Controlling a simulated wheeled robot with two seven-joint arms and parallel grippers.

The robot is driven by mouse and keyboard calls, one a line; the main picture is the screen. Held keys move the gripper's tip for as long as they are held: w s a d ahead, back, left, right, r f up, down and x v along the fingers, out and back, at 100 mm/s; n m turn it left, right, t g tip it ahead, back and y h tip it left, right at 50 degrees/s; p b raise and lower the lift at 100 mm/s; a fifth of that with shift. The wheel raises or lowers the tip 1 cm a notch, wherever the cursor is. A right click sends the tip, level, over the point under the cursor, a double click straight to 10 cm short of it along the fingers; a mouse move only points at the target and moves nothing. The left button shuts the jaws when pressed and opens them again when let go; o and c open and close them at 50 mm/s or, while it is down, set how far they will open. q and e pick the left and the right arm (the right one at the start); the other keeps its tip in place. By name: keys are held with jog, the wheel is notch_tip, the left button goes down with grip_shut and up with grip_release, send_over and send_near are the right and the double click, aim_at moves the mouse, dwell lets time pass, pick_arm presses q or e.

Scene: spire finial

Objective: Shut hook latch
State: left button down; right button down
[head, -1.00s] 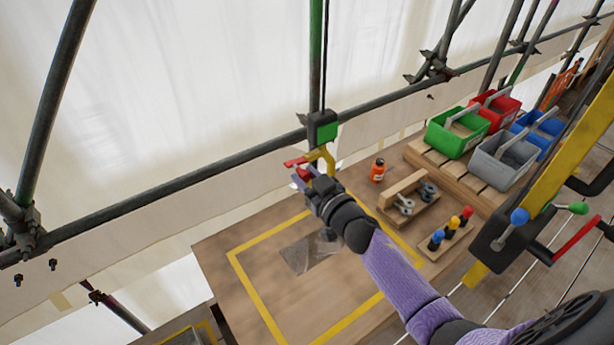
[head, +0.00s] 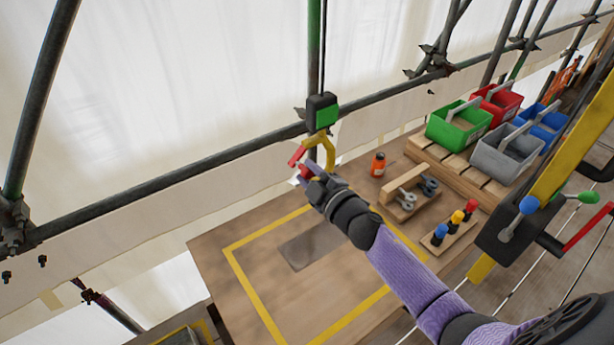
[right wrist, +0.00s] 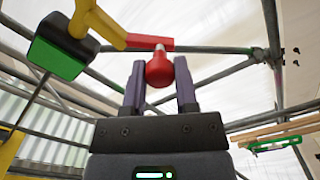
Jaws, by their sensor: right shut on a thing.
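A yellow hook (head: 329,150) hangs below a black and green block (head: 322,112) in the head view. Its red latch (head: 297,155) sticks out to the left of the hook and is tilted; a gap shows between its outer end and the hook. In the right wrist view the red latch arm (right wrist: 150,42) joins the yellow hook (right wrist: 98,20) at upper left. My right gripper (head: 305,173) has its purple fingers around a red ball knob (right wrist: 160,70) below the latch's outer end. My left gripper is out of view.
A wooden table (head: 215,240) with a yellow outlined square and a grey plate (head: 310,247) lies below. An orange bottle (head: 378,164), a wooden shackle rack (head: 402,181) and colored bins (head: 458,124) stand to the right. Scaffold tubes (head: 180,180) run behind the hook.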

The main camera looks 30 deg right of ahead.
jog(key=n+b, duration=0.1)
jog(key=n, duration=0.1)
jog(key=d+f+n+b, duration=0.1)
jog(key=n, duration=0.1)
jog(key=shift+d+f+n, duration=0.1)
jog(key=shift+d+n, duration=0.05)
jog(key=shift+n, duration=0.15)
jog(key=shift+w+d+f+n+b, duration=0.1)
jog(key=shift+d+n+b, duration=0.2)
jog(key=shift+n, duration=0.5)
jog(key=shift+d+n+b, duration=0.2)
jog(key=shift+n+b, duration=0.05)
jog(key=shift+n, duration=0.55)
jog(key=shift+w+d+f+n+b, duration=0.1)
jog(key=shift+d+n+b, duration=0.2)
jog(key=shift+n, duration=0.5)
jog(key=shift+r, duration=0.1)
jog(key=shift+c, duration=1.9)
grip_release()
jog(key=shift+s, duration=0.1)
jog(key=s+d+b, duration=0.1)
jog(key=s, duration=0.8)
jog(key=shift+s+d, duration=0.2)
jog(key=shift+s, duration=0.15)
